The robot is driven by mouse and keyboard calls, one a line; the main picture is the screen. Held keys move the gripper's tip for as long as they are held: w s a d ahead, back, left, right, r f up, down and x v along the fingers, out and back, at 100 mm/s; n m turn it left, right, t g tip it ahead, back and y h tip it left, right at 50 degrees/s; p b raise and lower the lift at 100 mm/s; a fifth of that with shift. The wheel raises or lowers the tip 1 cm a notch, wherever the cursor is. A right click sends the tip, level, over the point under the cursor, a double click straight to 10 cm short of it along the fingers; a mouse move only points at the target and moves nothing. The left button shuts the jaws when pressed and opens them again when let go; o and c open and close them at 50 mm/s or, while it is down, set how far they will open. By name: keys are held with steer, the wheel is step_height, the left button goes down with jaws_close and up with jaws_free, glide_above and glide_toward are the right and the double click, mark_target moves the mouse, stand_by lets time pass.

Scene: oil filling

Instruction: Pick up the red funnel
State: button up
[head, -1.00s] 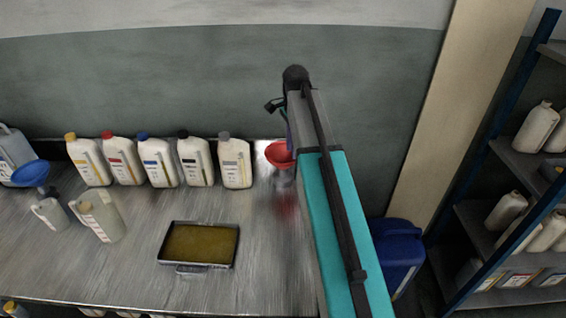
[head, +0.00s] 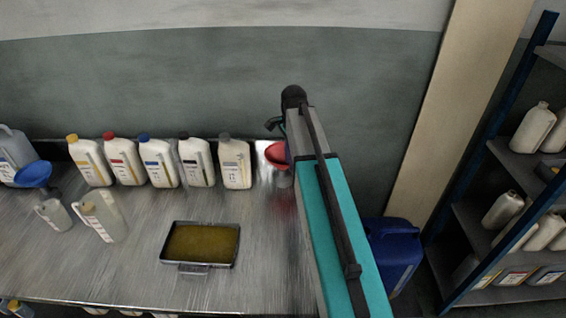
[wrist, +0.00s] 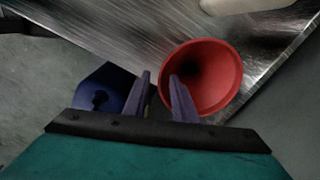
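The red funnel (head: 277,152) is at the back right of the metal workbench, with its wide mouth up, partly hidden by my arm. A small grey shape shows below it; I cannot tell whether it is a holder. In the wrist view the funnel (wrist: 220,80) is right of centre, its mouth towards the camera. My gripper (wrist: 160,82) has its two fingers apart with a gap between them. The right finger overlaps the left part of the funnel's mouth; the left finger is outside the rim. Contact cannot be told. My gripper is hidden in the head view.
Several white bottles with coloured caps (head: 236,165) stand in a row left of the funnel. A tray of oil (head: 202,243) lies on the workbench (head: 130,265). A blue funnel (head: 33,174) is at far left. A blue canister (head: 393,255) and shelves are at right.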

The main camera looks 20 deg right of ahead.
stand_by(0.3)
jaws_close()
steer(key=shift+r, duration=0.1)
steer(key=shift+r+b, duration=0.75)
steer(key=shift+r, duration=0.75)
steer(key=s+a+r+b, duration=0.1)
steer(key=s+a+b, duration=0.3)
steer(key=s+a, duration=0.5)
steer(key=s, duration=0.3)
steer(key=shift+s+a+r, duration=0.3)
steer(key=shift+a+r, duration=0.1)
